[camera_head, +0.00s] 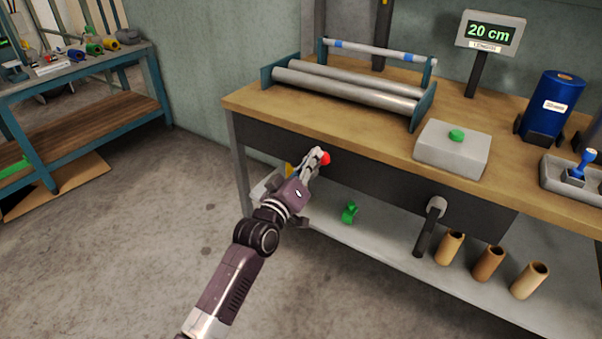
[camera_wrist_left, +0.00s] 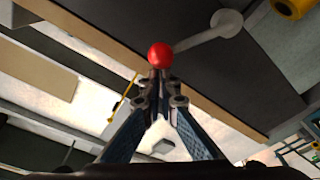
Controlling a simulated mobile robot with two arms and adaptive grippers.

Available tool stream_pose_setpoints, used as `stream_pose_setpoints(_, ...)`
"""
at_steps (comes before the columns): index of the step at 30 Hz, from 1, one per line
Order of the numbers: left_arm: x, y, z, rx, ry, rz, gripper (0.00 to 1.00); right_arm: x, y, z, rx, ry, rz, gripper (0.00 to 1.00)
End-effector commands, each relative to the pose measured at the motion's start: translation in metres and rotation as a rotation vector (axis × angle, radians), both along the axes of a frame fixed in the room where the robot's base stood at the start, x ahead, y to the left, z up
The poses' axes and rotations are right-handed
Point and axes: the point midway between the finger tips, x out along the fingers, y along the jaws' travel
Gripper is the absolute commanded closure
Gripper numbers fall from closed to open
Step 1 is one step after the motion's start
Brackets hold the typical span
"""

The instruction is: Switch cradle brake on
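The brake lever has a red ball knob (camera_head: 325,158) at the front of the workbench, just below its top edge. In the left wrist view the knob (camera_wrist_left: 160,55) sits on a grey lever arm (camera_wrist_left: 200,37) that runs to a round grey hub (camera_wrist_left: 227,22) on the dark front panel. My left gripper (camera_head: 318,155) is at the knob; in the left wrist view its fingertips (camera_wrist_left: 160,80) are together, right at the knob, and I cannot tell whether they touch it. The roller cradle (camera_head: 345,85) stands on the bench top. My right gripper is out of view.
On the workbench (camera_head: 270,105) are a grey box with a green button (camera_head: 456,135), a display reading 20 cm (camera_head: 490,32) and a blue roll (camera_head: 553,105). A dark crank handle (camera_head: 428,230) hangs in front. Brown tubes (camera_head: 488,263) stand on the lower shelf.

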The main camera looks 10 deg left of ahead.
Motion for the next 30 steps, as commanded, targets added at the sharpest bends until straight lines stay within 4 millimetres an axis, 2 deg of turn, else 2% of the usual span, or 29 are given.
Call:
stream_pose_setpoints(1, -0.01, 0.0, -0.01, 0.003, 0.017, -0.005, 1.0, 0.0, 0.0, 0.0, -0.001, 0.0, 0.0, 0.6)
stream_pose_setpoints(9, -0.062, 0.016, -0.012, 0.003, 0.009, -0.001, 1.0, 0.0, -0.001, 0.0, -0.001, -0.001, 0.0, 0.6)
stream_pose_setpoints(15, -0.089, 0.024, -0.014, 0.001, 0.005, 0.001, 1.0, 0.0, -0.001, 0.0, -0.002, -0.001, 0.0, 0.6)
stream_pose_setpoints(21, -0.099, 0.027, -0.013, 0.001, 0.003, 0.0, 1.0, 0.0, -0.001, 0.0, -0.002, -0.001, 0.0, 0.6)
stream_pose_setpoints(30, -0.1, 0.027, -0.013, 0.001, 0.002, 0.001, 1.0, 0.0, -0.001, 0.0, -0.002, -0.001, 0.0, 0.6)
